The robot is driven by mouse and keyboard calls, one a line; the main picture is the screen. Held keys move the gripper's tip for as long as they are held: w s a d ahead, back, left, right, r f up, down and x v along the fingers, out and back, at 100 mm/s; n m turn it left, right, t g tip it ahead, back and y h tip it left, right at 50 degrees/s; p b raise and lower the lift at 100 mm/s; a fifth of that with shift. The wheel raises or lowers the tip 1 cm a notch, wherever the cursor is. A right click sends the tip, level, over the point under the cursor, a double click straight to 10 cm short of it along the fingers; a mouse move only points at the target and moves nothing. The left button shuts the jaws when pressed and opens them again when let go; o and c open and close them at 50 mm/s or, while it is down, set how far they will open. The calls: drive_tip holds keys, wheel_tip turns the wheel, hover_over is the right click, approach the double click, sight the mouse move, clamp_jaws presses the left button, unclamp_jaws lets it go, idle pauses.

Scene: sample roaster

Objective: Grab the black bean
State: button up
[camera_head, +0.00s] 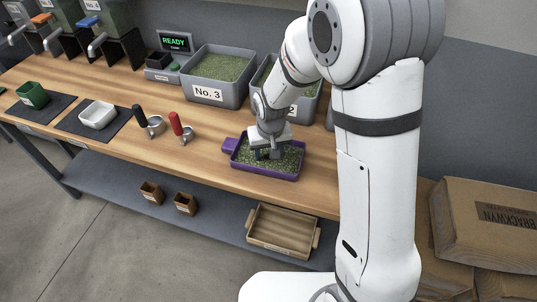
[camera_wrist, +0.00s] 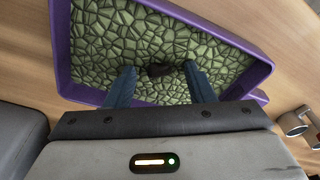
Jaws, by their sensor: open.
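The black bean (camera_wrist: 158,70) is a small dark lump on a bed of green beans in the wrist view. The green beans fill a purple tray (camera_wrist: 262,72), which also stands on the wooden bench in the head view (camera_head: 267,174). My gripper (camera_wrist: 157,78) is open, with its two blue fingers reaching down into the tray, one on each side of the black bean. I cannot tell whether the fingers touch it. In the head view my gripper (camera_head: 265,155) is low over the tray and hides part of the beans, and the black bean does not show.
A grey bin marked No. 3 (camera_head: 204,93) and another grey bin stand behind the tray. A red-handled scoop (camera_head: 180,129) and a black-handled one (camera_head: 148,122) lie to its left.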

clamp_jaws()
idle(0.5)
